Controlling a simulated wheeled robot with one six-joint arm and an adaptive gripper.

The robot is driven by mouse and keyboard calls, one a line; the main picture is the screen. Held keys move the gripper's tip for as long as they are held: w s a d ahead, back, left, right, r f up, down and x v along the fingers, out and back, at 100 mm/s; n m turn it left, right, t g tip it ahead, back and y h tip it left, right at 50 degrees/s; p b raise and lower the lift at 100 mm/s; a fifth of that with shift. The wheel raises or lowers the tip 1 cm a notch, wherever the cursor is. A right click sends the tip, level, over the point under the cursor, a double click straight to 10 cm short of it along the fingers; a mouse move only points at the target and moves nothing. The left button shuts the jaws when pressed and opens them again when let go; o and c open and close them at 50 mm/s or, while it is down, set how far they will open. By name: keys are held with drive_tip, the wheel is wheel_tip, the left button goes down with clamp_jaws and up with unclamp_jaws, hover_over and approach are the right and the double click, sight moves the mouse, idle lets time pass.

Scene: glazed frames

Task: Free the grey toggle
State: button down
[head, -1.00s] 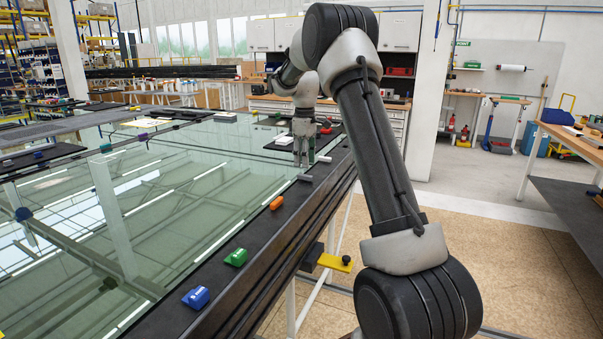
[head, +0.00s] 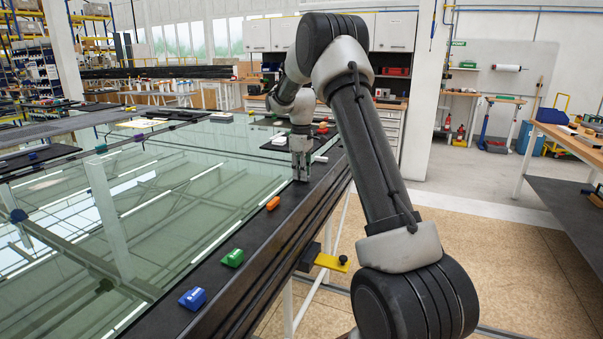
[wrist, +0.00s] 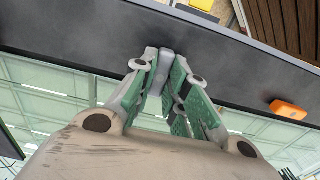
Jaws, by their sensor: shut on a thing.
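My gripper (head: 300,178) is down at the dark frame rail (head: 253,237), at the edge of the glass. In the wrist view my gripper (wrist: 163,58) has its fingertips closed together on the small grey toggle (wrist: 166,56) at the rail. I cannot tell whether the toggle is still fixed to the rail. An orange toggle (head: 272,203) lies on the rail nearer me and shows in the wrist view (wrist: 288,110).
A green toggle (head: 233,258) and a blue toggle (head: 193,298) sit further along the rail towards me. A white piece (head: 320,159) lies beyond the gripper. A yellow bracket (head: 331,262) juts from the rail's outer side. The glass (head: 130,200) spreads to the left.

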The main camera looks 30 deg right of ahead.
drive_tip(key=shift+m, duration=0.4)
drive_tip(key=m, duration=1.2)
drive_tip(key=shift+m, duration=0.4)
drive_tip(key=m, duration=0.4)
drive_tip(key=shift+m, duration=0.3)
drive_tip(key=shift+r, duration=0.1)
drive_tip(key=c, duration=1.4)
unclamp_jaws()
